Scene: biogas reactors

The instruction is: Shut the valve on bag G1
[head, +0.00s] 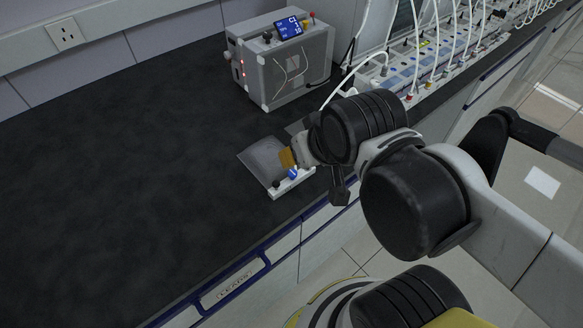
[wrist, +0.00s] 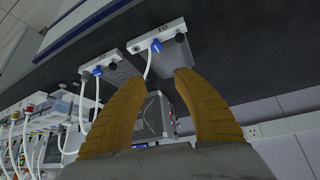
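In the wrist view, two flat grey bags hang in at the top, each with a white end strip, a blue valve and a black knob. The left blue valve (wrist: 97,71) and the right blue valve (wrist: 155,45) each have a white tube.
A grey analyser box (head: 285,65) with a lit screen stands at the back of the dark bench (head: 110,170). A row of tubed units (head: 420,65) runs along the right. The bench's left side is clear. A blue rail (head: 235,283) edges the front.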

